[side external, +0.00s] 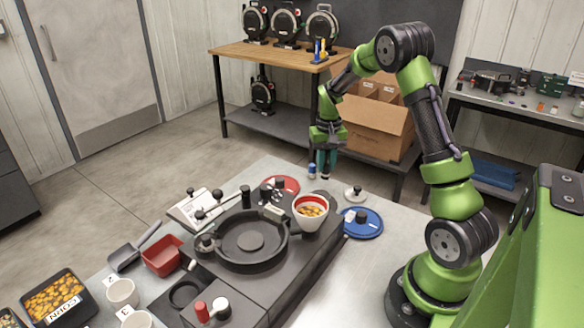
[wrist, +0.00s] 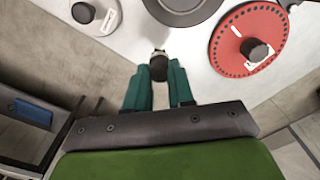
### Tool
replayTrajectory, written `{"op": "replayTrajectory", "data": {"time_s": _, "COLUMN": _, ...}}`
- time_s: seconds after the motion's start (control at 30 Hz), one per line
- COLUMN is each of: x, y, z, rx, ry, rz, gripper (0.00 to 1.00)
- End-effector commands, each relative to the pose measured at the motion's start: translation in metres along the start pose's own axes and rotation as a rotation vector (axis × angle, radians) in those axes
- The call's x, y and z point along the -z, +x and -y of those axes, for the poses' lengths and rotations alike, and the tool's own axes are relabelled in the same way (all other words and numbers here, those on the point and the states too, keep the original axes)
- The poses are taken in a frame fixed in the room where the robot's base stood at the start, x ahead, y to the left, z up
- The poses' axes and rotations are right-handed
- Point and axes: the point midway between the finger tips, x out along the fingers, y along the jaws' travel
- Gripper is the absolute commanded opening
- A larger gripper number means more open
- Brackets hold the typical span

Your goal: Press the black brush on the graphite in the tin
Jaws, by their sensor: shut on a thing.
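My gripper (side external: 326,158) hangs over the far edge of the metal table, its teal fingers pointing down. In the wrist view the fingers (wrist: 158,92) are shut around a small dark piece, the black brush (wrist: 158,70). Its rounded dark end shows between the fingertips, with a paler tip beyond. In the side view only its dark lower end (side external: 326,177) shows, close to the table top; I cannot tell whether it touches. I cannot make out the graphite or clearly identify its tin in either view.
A small blue-and-white item (side external: 311,171) stands just left of my gripper. The black seed meter (side external: 251,263) and white seed-filled cup (side external: 312,224) stand nearer the camera.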

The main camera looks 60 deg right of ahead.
Motion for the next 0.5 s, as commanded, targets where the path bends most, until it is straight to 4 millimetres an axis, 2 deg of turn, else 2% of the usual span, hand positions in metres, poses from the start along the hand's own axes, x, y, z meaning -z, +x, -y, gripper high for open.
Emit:
{"op": "replayTrajectory", "data": {"time_s": 0.37, "x": 0.000, "y": -0.003, "z": 0.004, "rx": 0.001, "ry": -0.009, "rz": -0.002, "gripper": 0.00}}
{"op": "replayTrajectory", "data": {"time_s": 0.43, "x": 0.000, "y": -0.013, "z": 0.013, "rx": 0.002, "ry": -0.027, "rz": -0.005, "gripper": 0.00}}
{"op": "replayTrajectory", "data": {"time_s": 0.5, "x": -0.010, "y": -0.029, "z": 0.023, "rx": 0.003, "ry": -0.051, "rz": -0.006, "gripper": 0.00}}
